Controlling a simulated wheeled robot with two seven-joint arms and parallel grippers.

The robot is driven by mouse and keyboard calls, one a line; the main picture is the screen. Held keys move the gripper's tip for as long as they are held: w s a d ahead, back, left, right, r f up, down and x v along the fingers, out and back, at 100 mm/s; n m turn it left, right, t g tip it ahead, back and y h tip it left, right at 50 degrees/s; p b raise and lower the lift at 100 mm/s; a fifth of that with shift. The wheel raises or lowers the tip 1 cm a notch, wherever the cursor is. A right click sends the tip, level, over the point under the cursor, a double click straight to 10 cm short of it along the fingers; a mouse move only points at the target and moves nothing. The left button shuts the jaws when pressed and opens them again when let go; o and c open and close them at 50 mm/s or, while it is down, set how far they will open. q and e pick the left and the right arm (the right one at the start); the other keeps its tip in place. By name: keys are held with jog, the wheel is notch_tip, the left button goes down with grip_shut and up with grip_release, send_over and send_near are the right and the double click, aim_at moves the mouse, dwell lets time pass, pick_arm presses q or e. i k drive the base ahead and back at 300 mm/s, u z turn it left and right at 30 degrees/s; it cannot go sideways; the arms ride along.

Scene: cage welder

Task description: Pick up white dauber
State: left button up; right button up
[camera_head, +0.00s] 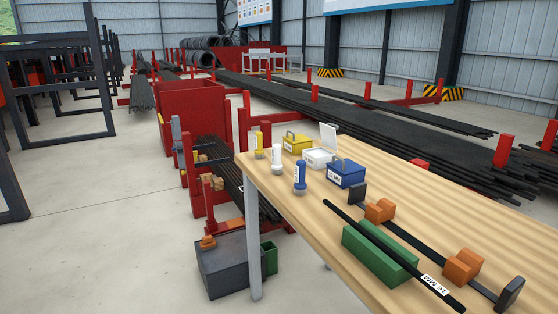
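The white dauber (277,158) stands upright near the left edge of the wooden table (450,197). It is a small white bottle-shaped thing. A yellow dauber (257,143) stands behind it to the left, and a blue dauber (299,177) stands in front of it to the right. Neither of my grippers shows in the head view, so nothing is seen touching the white dauber.
Yellow (297,143), white (319,157) and blue (347,173) boxes stand right of the daubers; the white one's lid is up. A black bar (385,250) lies across a green block (362,256). Red racks (192,170) stand beyond the table's left edge.

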aim_at(277, 166)
jog(key=k, duration=0.3)
jog(key=u, duration=1)
jog(key=i, duration=1.35)
jog(key=z, duration=0.35)
